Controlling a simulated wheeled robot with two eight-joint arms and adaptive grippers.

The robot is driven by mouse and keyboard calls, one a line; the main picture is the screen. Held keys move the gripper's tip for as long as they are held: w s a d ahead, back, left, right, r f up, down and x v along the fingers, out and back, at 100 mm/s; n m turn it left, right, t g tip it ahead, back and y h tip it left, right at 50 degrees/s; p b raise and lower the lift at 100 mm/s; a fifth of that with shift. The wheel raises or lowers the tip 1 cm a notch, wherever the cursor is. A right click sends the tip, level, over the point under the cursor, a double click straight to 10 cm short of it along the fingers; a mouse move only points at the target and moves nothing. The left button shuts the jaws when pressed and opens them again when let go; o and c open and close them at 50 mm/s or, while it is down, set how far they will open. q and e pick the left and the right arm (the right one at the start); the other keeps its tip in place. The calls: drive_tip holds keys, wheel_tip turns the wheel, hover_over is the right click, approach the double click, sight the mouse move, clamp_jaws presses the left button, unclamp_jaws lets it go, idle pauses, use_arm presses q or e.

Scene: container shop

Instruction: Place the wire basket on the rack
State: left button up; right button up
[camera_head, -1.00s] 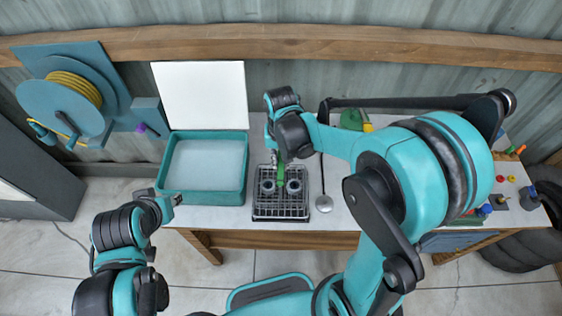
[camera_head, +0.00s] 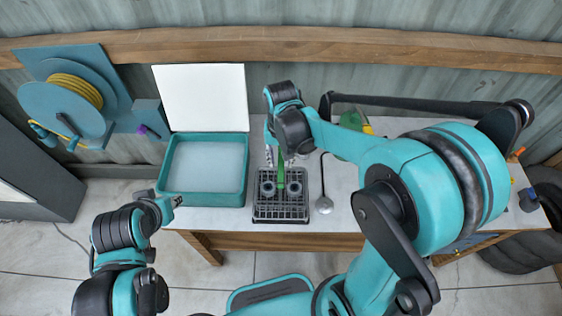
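The wire basket (camera_head: 280,213) is a dark grid basket with a green upright handle (camera_head: 281,176) and two round grey parts inside. It sits level at the front middle of the table. My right gripper (camera_head: 279,159) is above it, with its fingers spread to either side of the handle's top; they look open. My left gripper (camera_head: 176,201) is by the front left corner of the teal tub, away from the basket; its fingers are too small to read. I cannot pick out a separate rack; anything under the basket is hidden.
A teal tub (camera_head: 245,178) with a raised white lid (camera_head: 203,98) stands left of the basket. A ladle (camera_head: 324,205) lies close on its right. A hose reel (camera_head: 62,107) is at the far left. My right arm covers much of the table's right side.

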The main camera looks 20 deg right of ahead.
wheel_tip(320, 180, up, 9)
drive_tip(key=p, duration=0.1)
drive_tip(key=s+d+n+t, duration=0.1)
drive_tip(key=s+d+t, duration=0.1)
drive_tip(key=s, duration=0.3)
drive_tip(key=s+d+r+n+t, duration=0.1)
drive_tip(key=s+d+n+t, duration=0.1)
drive_tip(key=s+t, duration=0.3)
drive_tip(key=shift+d+r, duration=0.15)
drive_tip(key=shift+d, duration=0.2)
wheel_tip(320, 180, down, 16)
drive_tip(key=b, duration=1.5)
drive_tip(key=shift+s, duration=0.1)
